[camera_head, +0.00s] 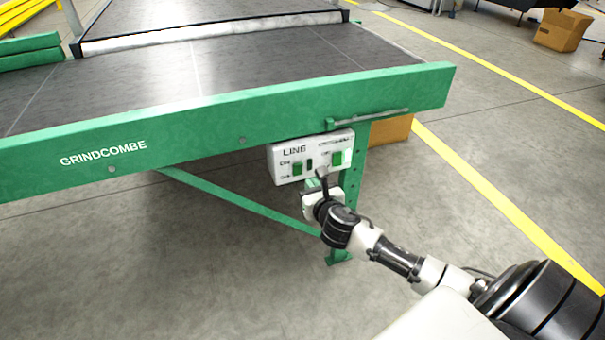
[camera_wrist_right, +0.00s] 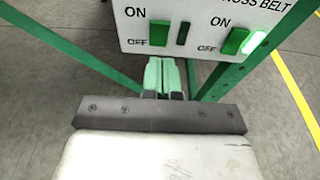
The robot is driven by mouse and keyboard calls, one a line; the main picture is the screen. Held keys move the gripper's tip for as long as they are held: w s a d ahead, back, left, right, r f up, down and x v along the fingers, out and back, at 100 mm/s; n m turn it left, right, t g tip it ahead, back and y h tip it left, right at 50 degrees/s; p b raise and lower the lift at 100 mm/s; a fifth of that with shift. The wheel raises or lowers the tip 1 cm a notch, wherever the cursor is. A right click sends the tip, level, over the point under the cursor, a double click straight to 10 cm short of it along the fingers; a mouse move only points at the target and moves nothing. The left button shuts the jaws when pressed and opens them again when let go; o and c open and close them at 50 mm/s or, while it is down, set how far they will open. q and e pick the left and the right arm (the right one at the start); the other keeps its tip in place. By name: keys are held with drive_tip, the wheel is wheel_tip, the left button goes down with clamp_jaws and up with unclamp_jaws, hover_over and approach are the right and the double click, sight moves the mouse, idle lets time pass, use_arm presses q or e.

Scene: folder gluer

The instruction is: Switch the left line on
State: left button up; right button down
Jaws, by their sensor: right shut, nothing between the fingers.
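A white control box (camera_head: 284,166) labelled LINE hangs under the green front rail; it also shows in the wrist view (camera_wrist_right: 205,14). Its left switch (camera_wrist_right: 160,33) is a green rocker between ON above and OFF below, with a dark lamp (camera_wrist_right: 183,33) beside it. In the head view the left switch (camera_head: 298,168) is small. The right switch (camera_wrist_right: 235,41) is green, beside a brightly lit lamp (camera_wrist_right: 255,43). My right gripper (camera_wrist_right: 163,62) is shut and empty, its fingertips just below the left switch. In the head view the right gripper (camera_head: 322,177) is below the box.
The conveyor's green rail (camera_head: 215,124), marked GRINDCOMBE, runs above the box. A green leg (camera_head: 357,155) and a diagonal brace (camera_head: 240,205) stand close to my right arm. A cardboard box (camera_head: 390,130) is behind the leg. The floor in front is clear.

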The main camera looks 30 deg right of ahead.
sight(299, 166)
drive_tip(key=x, duration=0.3)
drive_tip(key=b+x, duration=0.1)
drive_tip(key=x, duration=0.1)
drive_tip(key=shift+w+r, duration=0.35)
drive_tip(key=shift+w+d, duration=0.15)
drive_tip(key=shift+w, duration=0.25)
use_arm(q)
drive_tip(key=shift+s+r, duration=0.3)
use_arm(e)
drive_tip(key=shift+r, duration=0.1)
use_arm(q)
drive_tip(key=shift+r, duration=0.1)
